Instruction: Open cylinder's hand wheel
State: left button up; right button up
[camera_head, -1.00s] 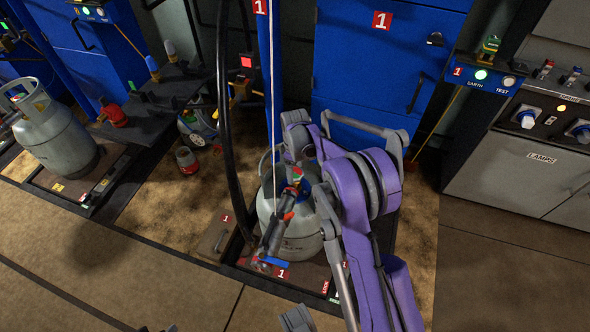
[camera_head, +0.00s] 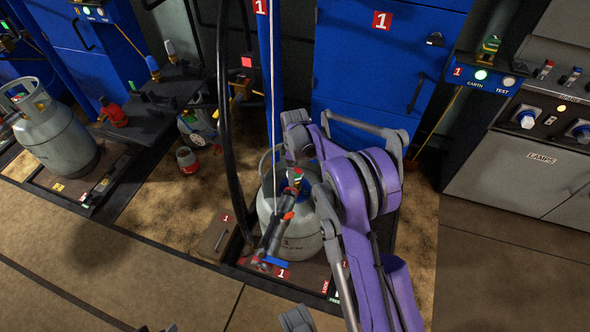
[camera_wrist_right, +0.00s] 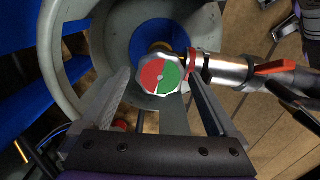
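A grey gas cylinder (camera_head: 297,243) stands upright on a low platform in the head view, partly behind my right arm. Its hand wheel (camera_wrist_right: 161,76), half red and half green, shows in the right wrist view, and small in the head view (camera_head: 297,173). My right gripper (camera_wrist_right: 158,82) is open, with one finger on each side of the wheel. A gap shows by the left finger; the right finger is close to the rim, and contact cannot be told.
A metal connector with a red lever (camera_wrist_right: 275,68) joins the valve right of the wheel. A black hose (camera_head: 226,130) hangs left of the cylinder. Another cylinder (camera_head: 56,135) stands far left. Blue cabinets (camera_head: 365,75) stand behind. The front floor is clear.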

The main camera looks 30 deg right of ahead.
notch_tip(320, 180, up, 11)
jog(key=p, duration=0.2)
dwell(0.5)
dwell(0.4)
